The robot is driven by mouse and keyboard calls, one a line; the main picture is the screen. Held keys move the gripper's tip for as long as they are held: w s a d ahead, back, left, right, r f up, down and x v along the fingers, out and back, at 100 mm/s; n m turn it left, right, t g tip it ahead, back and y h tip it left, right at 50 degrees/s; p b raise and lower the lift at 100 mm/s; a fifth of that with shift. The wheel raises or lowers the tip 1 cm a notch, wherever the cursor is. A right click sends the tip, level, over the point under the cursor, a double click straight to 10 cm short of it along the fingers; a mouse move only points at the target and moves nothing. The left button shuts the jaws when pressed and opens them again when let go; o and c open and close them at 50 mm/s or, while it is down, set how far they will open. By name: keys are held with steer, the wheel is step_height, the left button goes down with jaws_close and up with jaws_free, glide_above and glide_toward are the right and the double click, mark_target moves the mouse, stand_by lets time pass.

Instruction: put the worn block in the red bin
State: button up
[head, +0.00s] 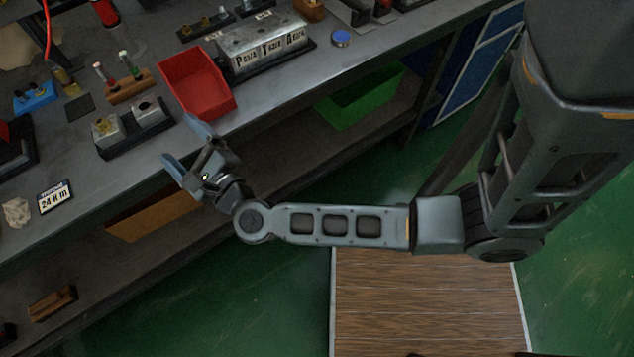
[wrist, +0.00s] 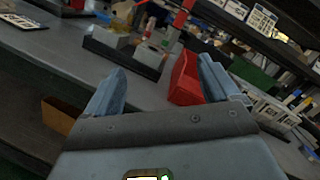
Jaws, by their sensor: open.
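Two metal valve blocks sit on a dark stand (head: 134,141) on the bench, left of the red bin. The left block (head: 105,129) has a brass fitting on top; the right block (head: 146,111) shows a dark round hole. I cannot tell which is the worn one. They also show in the wrist view, the left block (wrist: 108,37) and the right block (wrist: 149,55). The red bin (head: 212,100) looks empty in the head view; its side shows in the wrist view (wrist: 184,79). My gripper (head: 180,142) is open and empty near the bench's front edge, apart from blocks and bin.
A metal case with letters (head: 262,48) stands right of the bin. A wooden holder with small bottles (head: 129,86) is behind the stand. A label card (head: 55,196) and crumpled cloth (head: 16,212) lie to the left. A green bin (head: 360,98) sits on the lower shelf.

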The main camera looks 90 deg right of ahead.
steer(key=s+a+r+n+y, duration=0.3)
steer(key=s+n, duration=0.5)
steer(key=n, duration=0.4)
steer(key=s+a+r+n+y, duration=0.4)
steer(key=s+a+n+y, duration=0.1)
steer(key=s+n, duration=0.4)
steer(key=s+a+r+n+y, duration=0.3)
steer(key=s+n, duration=0.5)
steer(key=n, duration=0.6)
steer(key=a+y, duration=0.1)
steer(key=a, duration=0.1)
steer(key=shift+s+a+r+n, duration=0.2)
steer(key=shift+a+r+n, duration=0.1)
steer(key=shift+a, duration=0.1)
steer(key=shift+s+a+r+n, duration=0.1)
steer(key=shift+s+r+n, duration=0.2)
steer(key=shift+n, duration=0.5)
